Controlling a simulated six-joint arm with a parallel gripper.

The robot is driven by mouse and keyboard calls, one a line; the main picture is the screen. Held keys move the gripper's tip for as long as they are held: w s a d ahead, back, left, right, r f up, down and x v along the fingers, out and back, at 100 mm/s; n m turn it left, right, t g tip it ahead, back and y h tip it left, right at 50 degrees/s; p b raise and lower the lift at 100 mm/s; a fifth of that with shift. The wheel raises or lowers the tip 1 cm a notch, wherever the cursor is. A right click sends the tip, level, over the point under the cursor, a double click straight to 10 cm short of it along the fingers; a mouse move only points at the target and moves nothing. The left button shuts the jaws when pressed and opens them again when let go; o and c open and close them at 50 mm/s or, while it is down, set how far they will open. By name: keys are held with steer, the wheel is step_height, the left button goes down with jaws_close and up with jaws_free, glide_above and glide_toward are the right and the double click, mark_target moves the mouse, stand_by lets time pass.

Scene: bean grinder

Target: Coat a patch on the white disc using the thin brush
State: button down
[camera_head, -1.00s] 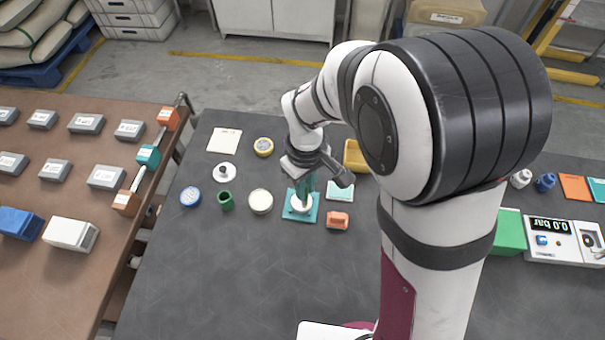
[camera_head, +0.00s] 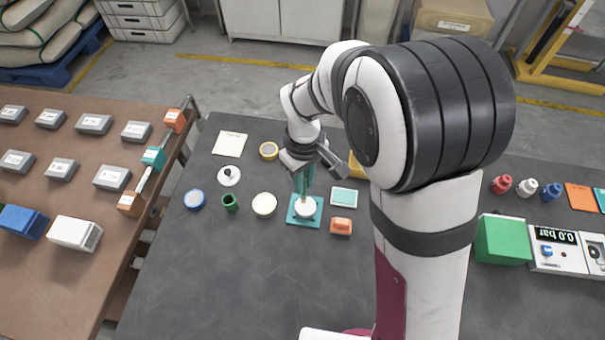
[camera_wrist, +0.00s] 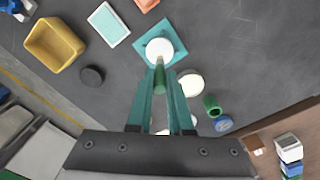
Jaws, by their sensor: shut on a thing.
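The white disc (camera_head: 305,208) lies on a teal square plate (camera_head: 291,219) on the dark table. In the wrist view the disc (camera_wrist: 159,48) and plate (camera_wrist: 176,40) are just beyond my fingertips. My gripper (camera_head: 305,187) is above the disc, its teal fingers pointing down. It is shut on a thin brush with a green handle (camera_wrist: 160,80), which also shows in the wrist view between my fingers (camera_wrist: 161,86). The brush's lower end is over the disc's near edge in the wrist view. I cannot tell whether it touches. No coated patch can be made out.
An orange block (camera_head: 341,226) and a teal-topped tray (camera_head: 344,197) are right of the plate. A cream round dish (camera_head: 265,205), a green cup (camera_head: 230,203) and a blue-rimmed dish (camera_head: 194,199) stand to its left. A yellow bin (camera_wrist: 56,43) is behind. The front table is clear.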

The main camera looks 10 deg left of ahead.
step_height(320, 180, up, 6)
steer(key=s+d, duration=0.1)
steer(key=s, duration=0.2)
steer(key=shift+r, duration=0.25)
stand_by(0.6)
steer(key=shift+d, duration=0.1)
stand_by(0.4)
